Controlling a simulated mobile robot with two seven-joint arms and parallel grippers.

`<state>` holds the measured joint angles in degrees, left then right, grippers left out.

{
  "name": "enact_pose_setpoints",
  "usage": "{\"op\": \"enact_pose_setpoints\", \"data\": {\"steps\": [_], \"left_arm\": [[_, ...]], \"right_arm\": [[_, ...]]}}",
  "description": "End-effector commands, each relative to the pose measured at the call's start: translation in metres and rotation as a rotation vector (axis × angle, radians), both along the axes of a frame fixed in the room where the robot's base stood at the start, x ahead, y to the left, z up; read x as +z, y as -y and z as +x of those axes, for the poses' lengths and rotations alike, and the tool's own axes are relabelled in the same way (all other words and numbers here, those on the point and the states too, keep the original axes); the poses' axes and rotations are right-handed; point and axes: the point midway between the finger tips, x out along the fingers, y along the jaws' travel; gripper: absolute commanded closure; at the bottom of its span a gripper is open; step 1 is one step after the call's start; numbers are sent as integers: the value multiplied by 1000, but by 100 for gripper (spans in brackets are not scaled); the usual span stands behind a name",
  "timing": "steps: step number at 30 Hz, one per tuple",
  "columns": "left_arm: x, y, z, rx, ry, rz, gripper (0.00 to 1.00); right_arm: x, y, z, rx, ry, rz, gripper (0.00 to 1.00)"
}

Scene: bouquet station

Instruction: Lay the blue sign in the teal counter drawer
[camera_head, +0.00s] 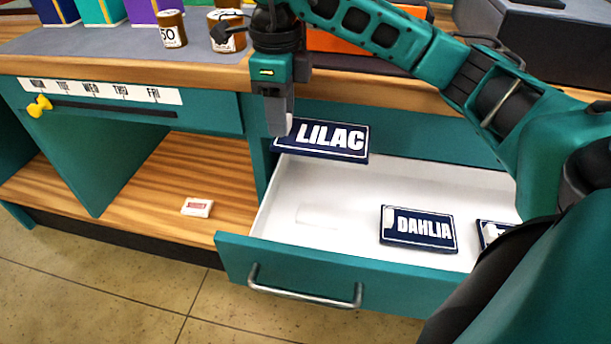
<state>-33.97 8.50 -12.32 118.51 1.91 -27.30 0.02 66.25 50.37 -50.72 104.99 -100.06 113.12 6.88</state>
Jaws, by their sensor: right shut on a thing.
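The blue sign (345,139) reads LILAC in white letters. It is above the back left part of the open teal drawer (300,267). My right gripper (279,128) points down and is shut on the sign's left end, and its fingers cover part of that end. The drawer has a white inside and a metal handle. A dark blue DAHLIA sign (418,229) lies inside it at the right. Another dark sign (490,233) beside it is partly hidden by my right arm. My left gripper is not in view.
A slider strip with weekday labels (105,92) and a yellow knob (40,105) is on the counter front. A small white box (197,207) lies on the lower wooden shelf. Jars (172,28) and coloured boxes stand on the counter. The left half of the drawer floor is clear.

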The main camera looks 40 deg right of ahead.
Motion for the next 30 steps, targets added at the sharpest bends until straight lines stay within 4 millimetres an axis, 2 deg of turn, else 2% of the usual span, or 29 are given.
{"op": "enact_pose_setpoints", "data": {"steps": [1, 9, 15, 23, 30], "left_arm": [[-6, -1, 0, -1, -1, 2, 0], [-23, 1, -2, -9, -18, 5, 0], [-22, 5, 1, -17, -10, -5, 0], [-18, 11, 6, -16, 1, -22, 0], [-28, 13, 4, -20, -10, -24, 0]], "right_arm": [[-15, 0, -1, 0, -6, -2, 100], [-88, 0, -2, 0, -7, -2, 100], [-132, 0, -1, -1, -5, -2, 100], [-153, 0, -1, 0, -4, -2, 100], [-187, 0, -1, 0, -4, 0, 100]]}}
